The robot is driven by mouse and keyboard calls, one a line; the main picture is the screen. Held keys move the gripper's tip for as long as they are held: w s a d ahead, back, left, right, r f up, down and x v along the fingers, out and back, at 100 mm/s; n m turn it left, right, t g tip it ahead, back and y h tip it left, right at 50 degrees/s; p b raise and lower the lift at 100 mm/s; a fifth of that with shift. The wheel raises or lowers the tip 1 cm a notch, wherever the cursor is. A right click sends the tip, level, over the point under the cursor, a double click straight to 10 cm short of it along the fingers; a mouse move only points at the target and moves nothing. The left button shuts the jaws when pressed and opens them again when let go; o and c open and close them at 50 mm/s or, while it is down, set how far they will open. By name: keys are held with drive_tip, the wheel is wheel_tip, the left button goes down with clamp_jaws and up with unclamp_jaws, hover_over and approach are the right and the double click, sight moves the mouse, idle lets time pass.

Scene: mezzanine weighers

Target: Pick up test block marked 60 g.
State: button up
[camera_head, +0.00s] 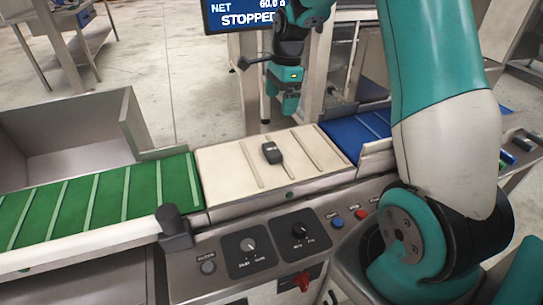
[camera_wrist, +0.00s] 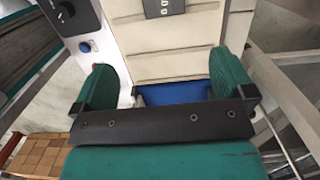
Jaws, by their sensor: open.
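A small dark block (camera_head: 271,153) lies on the cream weighing belt (camera_head: 225,165), near its middle. It has pale marking on top, too small to read in the head view. In the wrist view a dark block (camera_wrist: 162,8) with pale characters shows at the top edge, cut off by the frame. My gripper (camera_head: 286,108) hangs above and beyond the far edge of the weighing belt, apart from the block. In the wrist view my gripper (camera_wrist: 164,66) has its two green fingers wide apart with nothing held between them.
A green ribbed belt (camera_head: 105,205) adjoins on the left and a blue belt (camera_head: 345,137) on the right. A display (camera_head: 243,14) reads NET 60.0 and STOPPED. A control panel (camera_head: 270,245) with knobs and buttons runs along the front. A grey bin (camera_head: 70,150) stands behind the green belt.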

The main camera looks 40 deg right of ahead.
hover_over(272, 149)
drive_tip(key=f, duration=1.2)
drive_tip(key=shift+s+d, duration=0.35)
drive_tip(key=shift+w+a+f, duration=0.1)
drive_tip(key=shift+f, duration=0.8)
drive_tip(key=shift+w+a+f, duration=0.15)
drive_tip(key=shift+f, duration=0.7)
drive_tip(key=shift+w+a+f, duration=0.1)
drive_tip(key=shift+f, duration=0.8)
drive_tip(key=c, duration=0.9)
drive_tip(key=shift+r, duration=0.15)
